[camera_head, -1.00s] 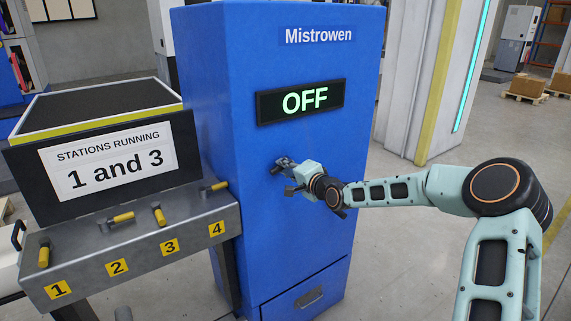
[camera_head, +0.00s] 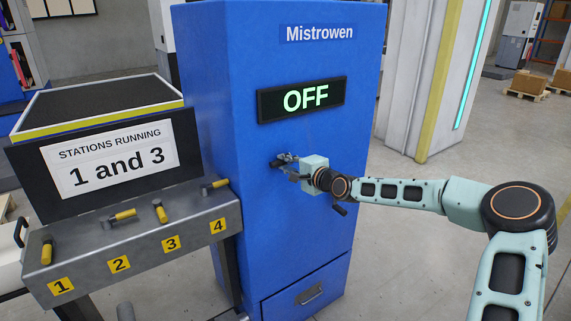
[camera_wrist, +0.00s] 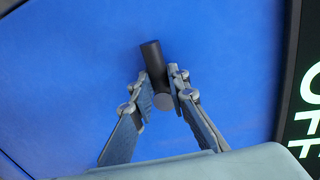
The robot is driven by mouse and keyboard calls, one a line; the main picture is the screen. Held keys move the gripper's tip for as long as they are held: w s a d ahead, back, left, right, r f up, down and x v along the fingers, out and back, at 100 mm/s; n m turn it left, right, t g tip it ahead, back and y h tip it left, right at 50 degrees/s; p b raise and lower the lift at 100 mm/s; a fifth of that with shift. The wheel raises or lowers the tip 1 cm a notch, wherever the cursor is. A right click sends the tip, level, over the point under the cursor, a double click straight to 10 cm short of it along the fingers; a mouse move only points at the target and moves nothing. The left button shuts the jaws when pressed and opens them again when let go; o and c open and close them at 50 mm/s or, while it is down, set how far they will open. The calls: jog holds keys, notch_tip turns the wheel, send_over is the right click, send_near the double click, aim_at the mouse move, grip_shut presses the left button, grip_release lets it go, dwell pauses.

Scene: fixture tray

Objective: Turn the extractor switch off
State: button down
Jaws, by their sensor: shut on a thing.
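The extractor is a tall blue cabinet (camera_head: 300,225) labelled Mistrowen. Its lit display (camera_head: 302,99) reads OFF in green. The switch is a small dark handle on the cabinet front below the display; it shows in the wrist view (camera_wrist: 151,58) as a dark bar with a round end. In the head view my gripper (camera_head: 284,161) is at the switch and mostly hides it. In the wrist view my gripper (camera_wrist: 164,87) has its two fingers closed on either side of the dark handle.
A grey bench (camera_head: 130,250) at the left carries several yellow-handled levers numbered 1 to 4. Its sign (camera_head: 110,160) reads stations running 1 and 3. A drawer (camera_head: 305,298) is low on the cabinet. Floor (camera_head: 400,260) is open right of the cabinet.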

jog(key=c, duration=2.1)
grip_release()
jog(key=v, duration=1.2)
